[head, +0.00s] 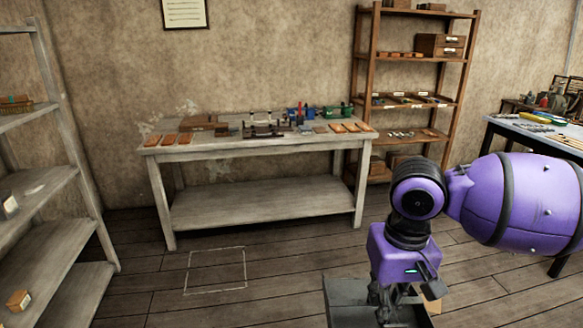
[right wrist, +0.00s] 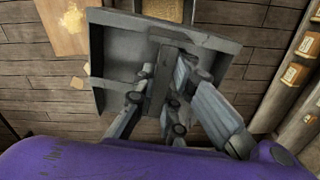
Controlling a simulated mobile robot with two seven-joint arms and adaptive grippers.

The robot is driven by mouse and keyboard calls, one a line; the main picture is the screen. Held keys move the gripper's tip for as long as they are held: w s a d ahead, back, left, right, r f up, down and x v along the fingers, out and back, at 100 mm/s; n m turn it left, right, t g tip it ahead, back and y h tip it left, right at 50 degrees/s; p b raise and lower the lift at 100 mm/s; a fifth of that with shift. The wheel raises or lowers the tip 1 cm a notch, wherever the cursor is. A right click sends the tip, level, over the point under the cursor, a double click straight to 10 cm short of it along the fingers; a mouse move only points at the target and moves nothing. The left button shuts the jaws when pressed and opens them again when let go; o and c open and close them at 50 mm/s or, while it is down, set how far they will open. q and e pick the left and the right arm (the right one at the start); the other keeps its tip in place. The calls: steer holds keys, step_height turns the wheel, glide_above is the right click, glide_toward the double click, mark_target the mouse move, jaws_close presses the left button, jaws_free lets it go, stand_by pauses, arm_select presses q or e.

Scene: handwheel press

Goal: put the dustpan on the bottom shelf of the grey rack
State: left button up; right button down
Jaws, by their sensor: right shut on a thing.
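The dustpan (head: 348,302) is dark grey and shows at the bottom edge of the head view, partly cut off. My right gripper (head: 393,302) is shut on it. In the right wrist view the dustpan (right wrist: 118,55) lies beyond the fingers of my right gripper (right wrist: 165,90), which close around its dark middle bar. The floor shows below it. The grey rack (head: 60,120) stands at the far left of the head view, cut off by the frame. Its lowest visible shelf (head: 82,288) has a bare stretch. My left gripper is out of view.
A small box (head: 18,300) sits on a rack shelf above the lowest. A grey workbench (head: 260,150) with tools stands against the wall. A brown shelf unit (head: 463,90) and a blue-topped table (head: 500,128) are at right. Floor before the bench, with a pale outlined square (head: 215,290), is clear.

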mark_target(395, 323)
step_height(395, 323, up, 5)
steer(key=shift+d+f+p, duration=0.1)
steer(key=shift+p, duration=0.65)
steer(key=shift+s, duration=0.1)
steer(key=s+f, duration=0.4)
steer(key=f, duration=0.1)
steer(key=shift+s+f, duration=0.3)
steer(key=shift+f, duration=0.05)
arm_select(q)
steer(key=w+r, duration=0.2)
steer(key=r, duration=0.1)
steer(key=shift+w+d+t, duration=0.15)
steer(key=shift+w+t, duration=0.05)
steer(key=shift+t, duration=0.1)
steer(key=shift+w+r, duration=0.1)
arm_select(e)
steer(key=shift+w, duration=0.1)
